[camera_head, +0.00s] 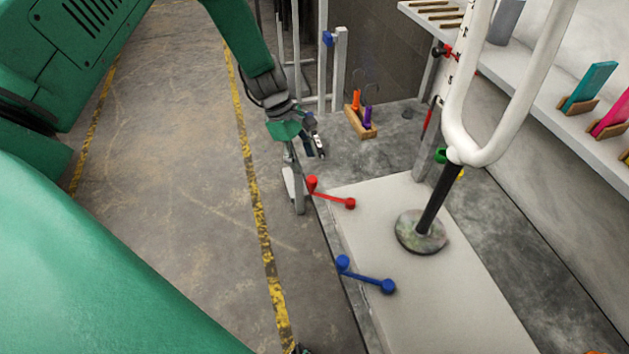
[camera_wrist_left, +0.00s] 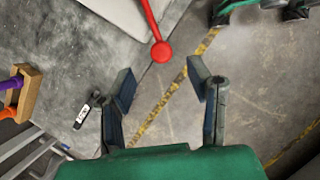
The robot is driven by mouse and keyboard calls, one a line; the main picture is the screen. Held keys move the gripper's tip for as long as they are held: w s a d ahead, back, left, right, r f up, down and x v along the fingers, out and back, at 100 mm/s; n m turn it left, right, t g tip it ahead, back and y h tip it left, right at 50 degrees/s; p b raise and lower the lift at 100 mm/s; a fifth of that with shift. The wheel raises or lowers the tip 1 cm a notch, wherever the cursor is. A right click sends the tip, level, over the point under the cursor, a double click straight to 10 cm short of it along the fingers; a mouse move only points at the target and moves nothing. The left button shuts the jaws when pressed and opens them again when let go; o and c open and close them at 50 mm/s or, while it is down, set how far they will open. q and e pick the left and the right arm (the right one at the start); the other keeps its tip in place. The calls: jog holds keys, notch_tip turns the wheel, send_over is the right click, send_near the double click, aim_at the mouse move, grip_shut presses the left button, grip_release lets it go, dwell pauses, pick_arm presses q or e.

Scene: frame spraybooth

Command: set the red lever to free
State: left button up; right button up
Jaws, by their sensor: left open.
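The red lever (camera_head: 332,198) is at the left edge of the pale plate, with a round red end at each end of its bar. In the left wrist view its red bar (camera_wrist_left: 149,16) comes down from the top to a round red end (camera_wrist_left: 161,52). That end appears between and beyond the fingertips, with no visible contact. My left gripper (camera_head: 312,146) is open and empty, above the lever in the head view; its spread fingers (camera_wrist_left: 160,77) show in the wrist view. A small black-and-white tag (camera_wrist_left: 83,115) lies left of the fingers, unreadable. My right gripper is not identifiable.
A blue lever (camera_head: 366,275) sits lower on the pale plate (camera_head: 455,310). A white looped tube on a black post (camera_head: 438,200) stands right of the levers. A wooden block (camera_head: 360,122) holds orange and purple handled tools. A shelf (camera_head: 550,85) runs along the right. Open floor (camera_head: 180,190) lies left.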

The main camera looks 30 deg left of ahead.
aim_at(311, 178)
pick_arm(q)
jog(key=x, duration=0.6)
jog(key=shift+a+f+b, duration=0.1)
jog(key=shift+a+b, duration=0.15)
jog(key=shift+b, duration=0.15)
jog(key=shift+d+f, duration=0.4)
jog(key=shift+a, duration=0.1)
grip_shut()
